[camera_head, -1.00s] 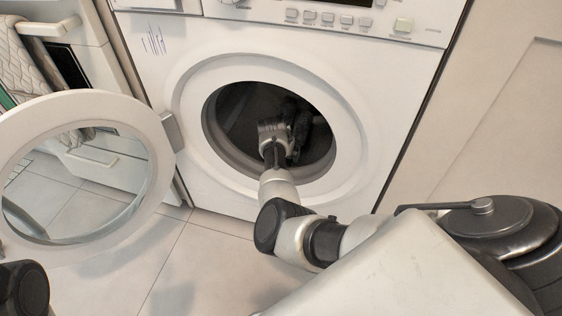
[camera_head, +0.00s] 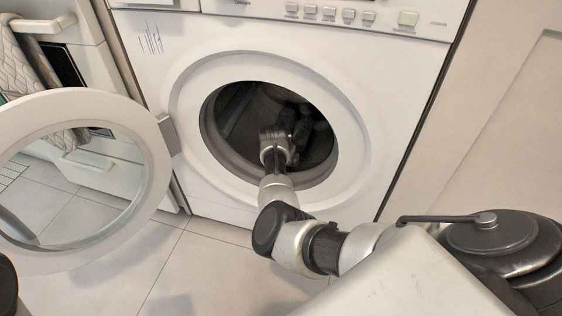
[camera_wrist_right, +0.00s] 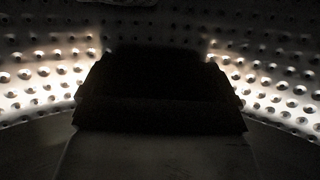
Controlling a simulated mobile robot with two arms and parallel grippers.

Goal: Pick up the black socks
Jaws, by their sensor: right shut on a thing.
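My right gripper (camera_head: 285,134) is inside the open washer drum (camera_head: 236,112), near its lower middle. It is shut on a dark thing that I take to be the black socks (camera_head: 302,127), seen at the fingers in the head view. In the right wrist view a black, nearly featureless shape (camera_wrist_right: 160,90) fills the middle in front of the drum wall. Its edges and the fingertips are too dark to separate. My left gripper is not in view; only a dark part of my left arm shows at the lower left edge.
The washer (camera_head: 375,75) stands under the counter. Its round door (camera_head: 152,165) is swung open to the left. The drum's white rim (camera_head: 335,100) surrounds my right arm. A drawer or cabinet front (camera_head: 95,165) is at the left. The tiled floor (camera_head: 215,265) in front is clear.

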